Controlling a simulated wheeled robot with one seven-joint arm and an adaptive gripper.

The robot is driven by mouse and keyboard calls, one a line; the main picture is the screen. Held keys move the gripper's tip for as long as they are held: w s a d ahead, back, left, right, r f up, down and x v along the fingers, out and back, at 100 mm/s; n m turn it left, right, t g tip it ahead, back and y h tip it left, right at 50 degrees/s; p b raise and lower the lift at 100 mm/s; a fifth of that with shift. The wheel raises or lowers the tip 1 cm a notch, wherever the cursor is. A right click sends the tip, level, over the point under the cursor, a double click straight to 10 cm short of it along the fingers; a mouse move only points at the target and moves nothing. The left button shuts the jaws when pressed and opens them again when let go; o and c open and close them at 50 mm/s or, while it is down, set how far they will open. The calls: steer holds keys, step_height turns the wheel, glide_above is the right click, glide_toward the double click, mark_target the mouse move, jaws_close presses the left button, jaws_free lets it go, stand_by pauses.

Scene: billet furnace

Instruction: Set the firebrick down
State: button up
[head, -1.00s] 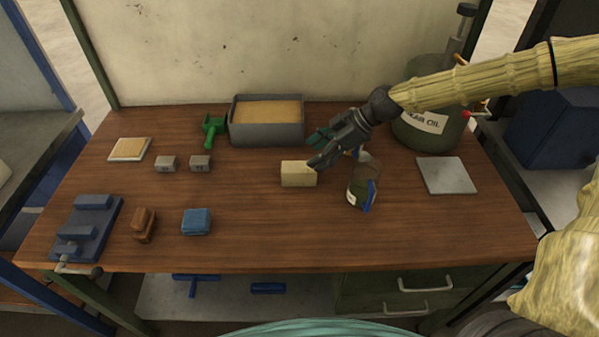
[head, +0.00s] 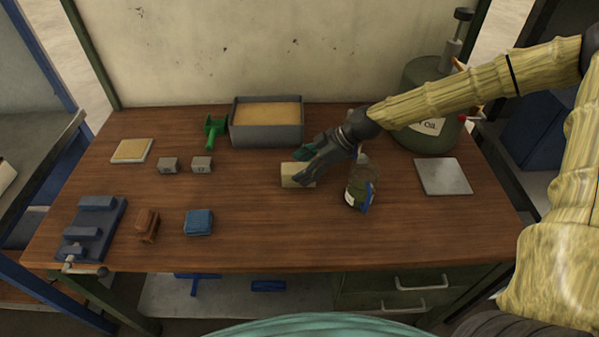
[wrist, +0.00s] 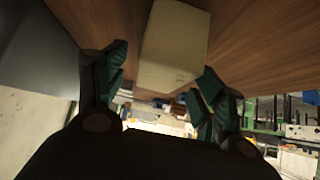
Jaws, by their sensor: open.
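The firebrick (head: 290,176) is a pale cream block resting on the wooden bench, in front of the grey sand box. My gripper (head: 303,168) is at the brick, with its dark fingers covering part of the brick's right side in the head view. In the wrist view the brick (wrist: 173,50) lies ahead of and between the two teal-tipped fingers of my gripper (wrist: 162,82). The fingers are spread apart, with a gap visible on the left side. Whether the right finger touches the brick I cannot tell.
A green bottle with a blue part (head: 361,188) stands close right of my gripper. The sand box (head: 267,135) is behind it. The front middle of the bench (head: 290,235) is clear.

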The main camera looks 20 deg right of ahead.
steer(key=shift+x, duration=0.9)
steer(key=c, duration=1.4)
steer(key=shift+r, duration=0.1)
